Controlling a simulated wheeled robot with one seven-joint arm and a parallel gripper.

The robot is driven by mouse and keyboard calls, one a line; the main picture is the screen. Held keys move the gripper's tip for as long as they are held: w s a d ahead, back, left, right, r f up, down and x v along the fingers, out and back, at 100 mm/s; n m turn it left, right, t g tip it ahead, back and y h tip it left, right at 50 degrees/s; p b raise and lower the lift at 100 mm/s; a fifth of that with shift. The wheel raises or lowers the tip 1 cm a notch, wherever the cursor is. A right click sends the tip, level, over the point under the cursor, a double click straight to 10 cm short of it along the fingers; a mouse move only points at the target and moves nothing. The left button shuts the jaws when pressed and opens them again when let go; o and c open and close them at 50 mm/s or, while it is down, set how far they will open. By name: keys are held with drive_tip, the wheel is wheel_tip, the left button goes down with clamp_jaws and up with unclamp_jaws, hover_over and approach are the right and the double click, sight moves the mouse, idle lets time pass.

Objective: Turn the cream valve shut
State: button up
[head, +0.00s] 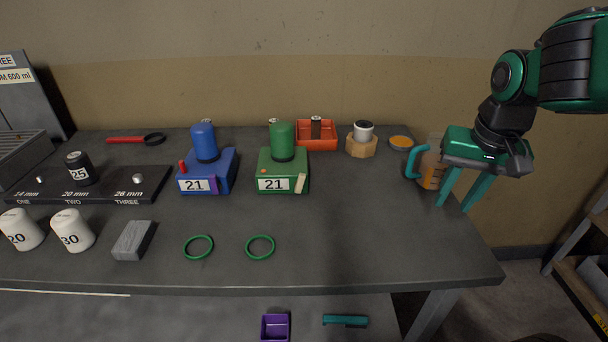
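A small cream lever (301,183), which looks like the cream valve, is at the front right corner of a green box (282,163) labelled 21. It stands nearly upright, tilted slightly; how far it is turned is hard to tell. The green box carries a green cylinder (282,140) on top. My gripper (453,207) is at the right end of the table, well to the right of the cream lever. Its two teal fingers point down, apart, with nothing between them.
A jug (430,168) with orange content and a teal handle stands just left of my gripper. A blue box (218,170) with red and purple levers stands left of the green box. Green rings (260,247) lie in front. The table between jug and green box is clear.

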drive_tip(key=w+a+r+n+t+y, duration=0.1)
drive_tip(key=w+a+r+n, duration=0.15)
drive_tip(key=w+a, duration=0.65)
drive_tip(key=t+y, duration=0.1)
drive_tip(key=y, duration=0.1)
approach(302, 176)
drive_tip(key=shift+n, duration=0.35)
drive_tip(key=x, duration=0.9)
drive_tip(key=shift+w+f, duration=0.15)
drive_tip(key=shift+f, duration=0.15)
drive_tip(key=shift+c, duration=0.7)
clamp_jaws()
